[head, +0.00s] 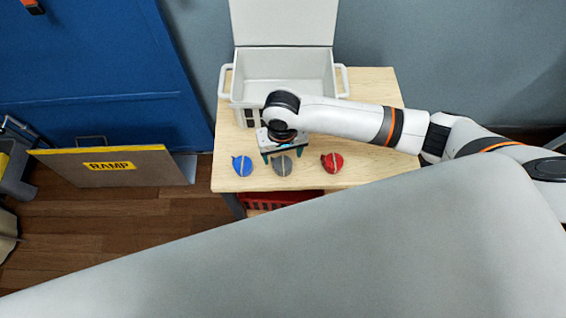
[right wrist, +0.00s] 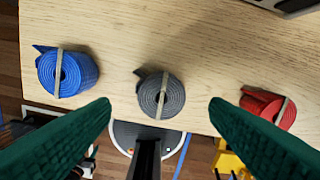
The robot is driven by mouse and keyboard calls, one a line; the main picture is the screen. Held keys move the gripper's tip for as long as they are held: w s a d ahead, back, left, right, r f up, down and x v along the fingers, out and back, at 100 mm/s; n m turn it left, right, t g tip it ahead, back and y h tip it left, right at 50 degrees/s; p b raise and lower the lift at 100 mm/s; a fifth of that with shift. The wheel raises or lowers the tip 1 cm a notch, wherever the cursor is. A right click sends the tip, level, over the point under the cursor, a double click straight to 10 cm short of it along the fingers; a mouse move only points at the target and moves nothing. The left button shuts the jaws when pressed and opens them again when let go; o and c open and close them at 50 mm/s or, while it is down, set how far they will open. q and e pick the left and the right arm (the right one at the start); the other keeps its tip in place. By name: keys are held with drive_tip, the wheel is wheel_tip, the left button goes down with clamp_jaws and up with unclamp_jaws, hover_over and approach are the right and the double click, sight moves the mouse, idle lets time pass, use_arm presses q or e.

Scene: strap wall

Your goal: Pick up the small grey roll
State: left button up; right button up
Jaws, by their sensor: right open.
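The small grey roll (head: 283,165) lies on the wooden table near its front edge, between a blue roll (head: 242,165) and a red roll (head: 332,162). In the right wrist view the grey roll (right wrist: 161,95) shows a spiral end with a light band across it. My right gripper (head: 283,152) is open and empty above the table, just behind the grey roll in the head view. In the right wrist view its green fingers (right wrist: 160,108) are spread wide, with the grey roll between and beyond them. My left gripper is not in view.
A light grey open bin (head: 240,88) with a raised lid stands at the back of the table (head: 385,95). A red basket (head: 268,201) is under the table. A board marked RAMP (head: 110,166) leans at the left.

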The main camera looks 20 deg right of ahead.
sight(283, 164)
drive_tip(key=shift+f, duration=0.4)
wheel_tip(283, 164, down, 4)
drive_tip(key=shift+s+r+p, duration=0.15)
drive_tip(key=shift+r+p, duration=0.05)
drive_tip(key=shift+p, duration=0.25)
drive_tip(key=shift+f, duration=0.45)
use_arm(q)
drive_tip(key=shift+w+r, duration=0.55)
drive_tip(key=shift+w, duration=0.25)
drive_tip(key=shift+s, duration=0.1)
